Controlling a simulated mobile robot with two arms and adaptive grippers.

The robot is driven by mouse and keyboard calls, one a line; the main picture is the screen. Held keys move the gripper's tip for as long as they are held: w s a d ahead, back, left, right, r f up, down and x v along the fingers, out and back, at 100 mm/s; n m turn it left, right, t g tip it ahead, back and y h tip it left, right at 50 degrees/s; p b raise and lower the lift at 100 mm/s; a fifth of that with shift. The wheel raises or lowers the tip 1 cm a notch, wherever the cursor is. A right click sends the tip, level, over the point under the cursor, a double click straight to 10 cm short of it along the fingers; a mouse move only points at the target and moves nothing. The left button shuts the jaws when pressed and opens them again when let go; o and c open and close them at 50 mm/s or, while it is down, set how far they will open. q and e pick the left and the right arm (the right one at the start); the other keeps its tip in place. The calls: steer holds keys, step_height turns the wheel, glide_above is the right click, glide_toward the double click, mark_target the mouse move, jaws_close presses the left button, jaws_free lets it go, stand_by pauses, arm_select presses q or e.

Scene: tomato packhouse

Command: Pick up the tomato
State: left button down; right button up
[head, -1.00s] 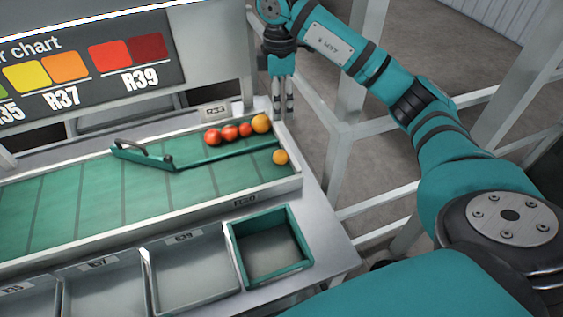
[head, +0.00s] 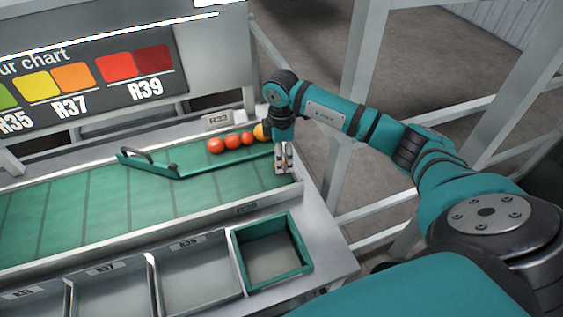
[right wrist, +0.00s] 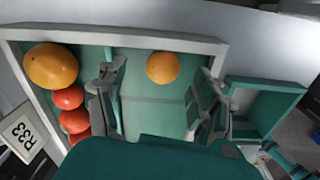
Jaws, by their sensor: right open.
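A single orange tomato (right wrist: 162,67) lies on the green belt (right wrist: 147,112), near its end wall. In the right wrist view it shows between the two spread fingers of my right gripper, apart from both. In the head view my right gripper (head: 284,168) points down over the belt's right end and hides this tomato. My right gripper is open and empty. Beyond the green divider bar (head: 225,165) sit a larger orange tomato (head: 260,131) and three red ones (head: 232,142) in a row. My left gripper is not in view.
The belt has a raised pale rim (head: 205,218) close around the right gripper. A teal-rimmed bin (head: 290,226) and several grey bins (head: 180,275) stand along the front. A colour chart board (head: 90,75) stands behind. The belt's left part is clear.

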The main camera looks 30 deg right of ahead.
steer(key=shift+s+a+f+p, duration=0.15)
steer(key=shift+f+p, duration=0.25)
steer(key=shift+f, duration=1.35)
steer(key=c, duration=0.9)
steer(key=shift+r, duration=0.1)
steer(key=shift+c, duration=0.2)
